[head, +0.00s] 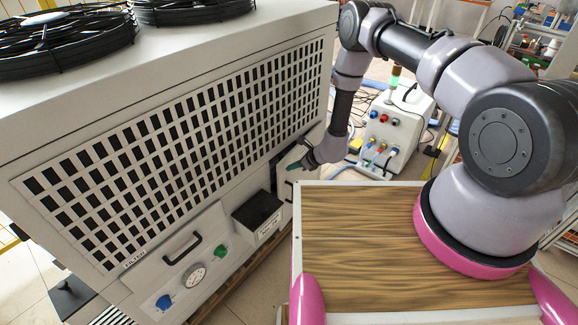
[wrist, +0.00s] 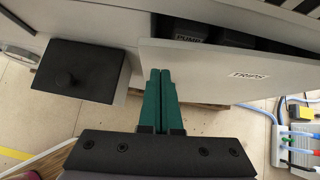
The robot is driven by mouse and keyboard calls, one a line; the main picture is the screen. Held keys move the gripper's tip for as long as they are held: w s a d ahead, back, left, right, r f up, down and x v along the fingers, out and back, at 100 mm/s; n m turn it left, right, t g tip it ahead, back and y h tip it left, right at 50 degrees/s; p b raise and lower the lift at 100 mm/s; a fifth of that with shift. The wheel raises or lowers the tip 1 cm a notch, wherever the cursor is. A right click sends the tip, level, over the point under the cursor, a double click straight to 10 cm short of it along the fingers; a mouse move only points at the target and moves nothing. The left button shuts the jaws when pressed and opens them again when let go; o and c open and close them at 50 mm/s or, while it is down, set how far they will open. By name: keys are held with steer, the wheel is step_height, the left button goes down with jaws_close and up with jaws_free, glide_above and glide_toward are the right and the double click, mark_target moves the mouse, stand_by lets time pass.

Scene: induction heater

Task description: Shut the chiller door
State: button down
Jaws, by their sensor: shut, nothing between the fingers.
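The chiller (head: 95,235) is the large pale cabinet with a grille and top fans. Its small door, a pale panel labelled TRIPS (wrist: 220,68), stands ajar in the wrist view. Dark parts, one labelled PUMP, show in the gap behind its top edge. In the head view the door (head: 288,156) is small and partly covered by my gripper. My gripper (wrist: 160,72) has its green fingers shut together and empty, with tips over the door's face near its left end. I cannot tell whether they touch it. The gripper (head: 292,167) also shows at the chiller's right end in the head view.
A black box (wrist: 80,70) juts from the chiller left of the door. A handle (head: 182,247), gauge and knobs lie further left. A white unit with coloured ports and hoses (head: 392,130) stands behind. My wooden-topped base is close on the right.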

steer(key=shift+w+a, duration=0.4)
steer(key=shift+a, duration=0.25)
